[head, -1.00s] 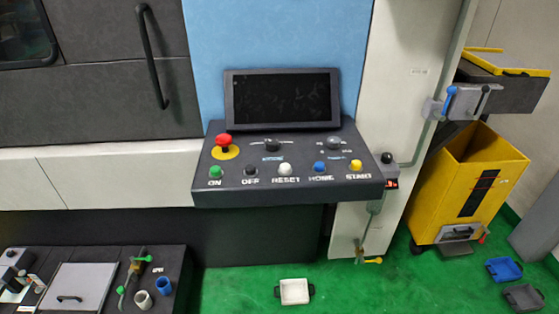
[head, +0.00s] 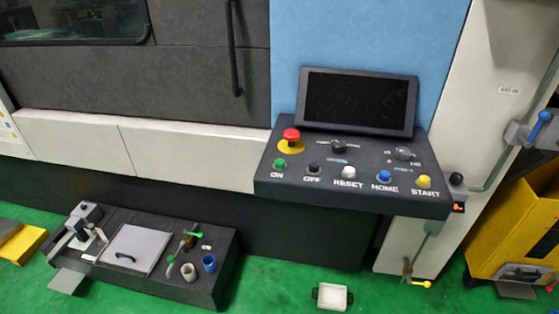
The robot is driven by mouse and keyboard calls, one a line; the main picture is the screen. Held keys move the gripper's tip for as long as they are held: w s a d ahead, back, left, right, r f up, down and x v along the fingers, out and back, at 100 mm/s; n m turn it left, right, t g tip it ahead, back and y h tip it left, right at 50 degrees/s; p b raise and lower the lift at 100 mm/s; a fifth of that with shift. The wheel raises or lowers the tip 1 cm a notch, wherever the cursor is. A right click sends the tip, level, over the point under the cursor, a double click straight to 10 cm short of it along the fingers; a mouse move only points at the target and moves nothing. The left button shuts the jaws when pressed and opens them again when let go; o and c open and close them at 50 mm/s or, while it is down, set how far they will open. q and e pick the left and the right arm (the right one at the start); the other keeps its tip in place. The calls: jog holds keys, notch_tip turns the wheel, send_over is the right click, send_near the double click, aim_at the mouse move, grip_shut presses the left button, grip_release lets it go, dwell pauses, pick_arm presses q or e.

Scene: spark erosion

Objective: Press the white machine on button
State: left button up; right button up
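The machine's dark control panel (head: 345,186) juts out below a black screen (head: 357,101) at the centre right of the head view. Its front row holds a green button (head: 280,163) labelled ON, a black OFF button (head: 313,168), a white RESET button (head: 348,172), a blue HOME button (head: 384,176) and a yellow START button (head: 424,181). The button labelled ON is green; the white one is labelled RESET. A red mushroom button (head: 291,135) on a yellow disc sits behind ON. Neither of my grippers shows.
A low dark bench (head: 200,290) with a lidded plate and small cups stands at the lower left. A white tray (head: 332,296) lies on the green floor (head: 275,290). A yellow bin (head: 515,230) stands at the right. Nothing covers the panel's front.

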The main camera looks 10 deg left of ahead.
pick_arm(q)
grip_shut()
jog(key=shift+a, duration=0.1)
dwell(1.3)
